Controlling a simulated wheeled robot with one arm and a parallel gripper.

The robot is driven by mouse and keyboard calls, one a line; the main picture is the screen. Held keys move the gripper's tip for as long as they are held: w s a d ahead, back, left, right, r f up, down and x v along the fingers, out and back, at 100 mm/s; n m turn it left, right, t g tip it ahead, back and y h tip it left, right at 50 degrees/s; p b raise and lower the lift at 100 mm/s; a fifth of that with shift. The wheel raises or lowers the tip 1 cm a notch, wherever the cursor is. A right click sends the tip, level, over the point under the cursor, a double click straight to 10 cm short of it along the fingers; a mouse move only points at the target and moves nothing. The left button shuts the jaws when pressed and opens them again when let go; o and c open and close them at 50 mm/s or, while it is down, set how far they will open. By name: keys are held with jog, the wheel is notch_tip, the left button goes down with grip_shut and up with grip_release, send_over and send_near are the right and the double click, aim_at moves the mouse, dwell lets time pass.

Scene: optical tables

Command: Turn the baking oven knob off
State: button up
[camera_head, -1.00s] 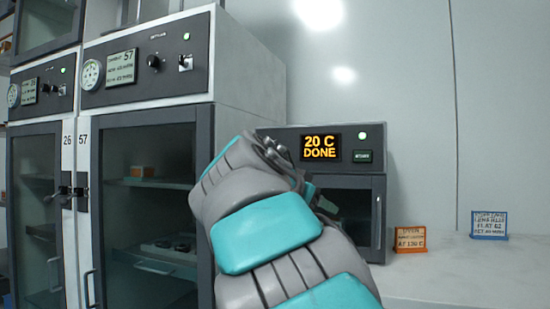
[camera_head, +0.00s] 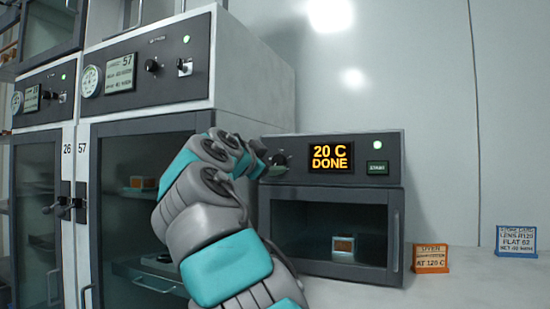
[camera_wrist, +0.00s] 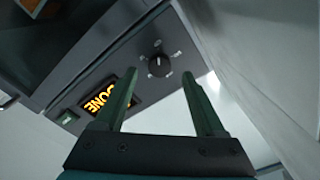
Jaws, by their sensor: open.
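The baking oven (camera_head: 330,280) is a dark unit on the white bench. Its panel has an orange display (camera_head: 331,157) reading "20 C DONE". The oven knob (camera_head: 278,160) is dark and round, left of the display, partly hidden by my arm. In the wrist view the knob (camera_wrist: 160,65) shows a white pointer line and marks around it. My gripper (camera_wrist: 158,76) is open and empty, its two green fingers pointing at the panel with the knob seen between and just beyond the tips. I cannot tell any contact. In the head view my gripper is mostly hidden behind my wrist.
Tall cabinets (camera_head: 150,125) with gauges and knobs stand at left. A green button (camera_head: 377,168) and a lit lamp are right of the display. A small orange-labelled box (camera_head: 343,245) sits inside the oven. Orange (camera_head: 430,258) and blue (camera_head: 516,240) signs stand on the bench at right.

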aim_at(277, 161)
jog(key=p+x, duration=0.1)
jog(key=x, duration=0.2)
jog(key=shift+w+d, duration=0.1)
jog(key=shift+w, duration=0.1)
grip_shut()
dwell(0.4)
